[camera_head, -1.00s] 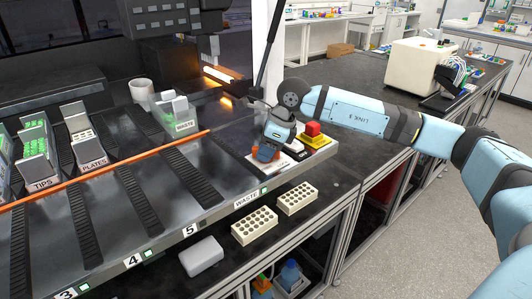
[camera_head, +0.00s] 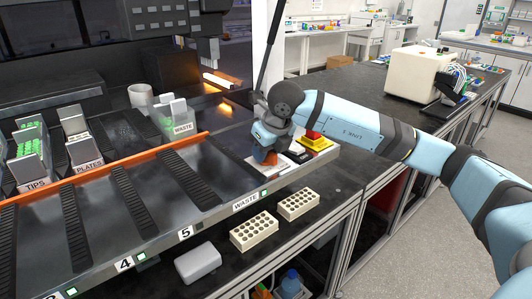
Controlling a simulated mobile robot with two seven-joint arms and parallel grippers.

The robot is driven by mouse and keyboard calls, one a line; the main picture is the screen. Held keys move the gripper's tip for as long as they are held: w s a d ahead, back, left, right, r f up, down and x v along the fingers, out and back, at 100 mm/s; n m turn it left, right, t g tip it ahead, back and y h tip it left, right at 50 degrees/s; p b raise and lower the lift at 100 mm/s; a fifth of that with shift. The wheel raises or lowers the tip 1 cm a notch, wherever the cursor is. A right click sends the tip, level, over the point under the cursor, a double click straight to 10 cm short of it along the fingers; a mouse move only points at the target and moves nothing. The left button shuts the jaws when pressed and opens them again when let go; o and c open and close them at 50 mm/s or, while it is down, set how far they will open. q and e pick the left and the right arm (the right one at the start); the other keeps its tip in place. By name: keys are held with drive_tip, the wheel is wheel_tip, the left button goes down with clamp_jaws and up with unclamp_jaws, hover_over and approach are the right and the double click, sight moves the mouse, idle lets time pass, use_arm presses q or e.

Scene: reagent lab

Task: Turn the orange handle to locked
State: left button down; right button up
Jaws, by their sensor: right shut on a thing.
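The orange handle (camera_head: 268,158) is on a white plate (camera_head: 253,165) at the right end of the machine deck. Only a small orange part of it shows beneath my right gripper. My right gripper (camera_head: 266,151) points down over the handle and is shut on it. The gripper body hides most of the handle, so its exact angle cannot be told. My left gripper is out of view.
A red button on a yellow base (camera_head: 316,141) stands just right of my gripper, close to my arm. A white panel with dark marks lies between them. Two cream tube racks (camera_head: 254,232) and a grey box (camera_head: 198,263) stand in front. A waste bin (camera_head: 172,116) stands behind left.

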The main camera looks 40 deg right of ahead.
drive_tip(key=shift+m, duration=0.3)
drive_tip(key=o, duration=0.6)
drive_tip(key=shift+r, duration=0.2)
drive_tip(key=v, duration=1.3)
drive_tip(key=shift+s+r+p, duration=0.1)
drive_tip(key=shift+r+p, duration=0.1)
drive_tip(key=shift+p, duration=0.2)
drive_tip(key=shift+f, duration=0.1)
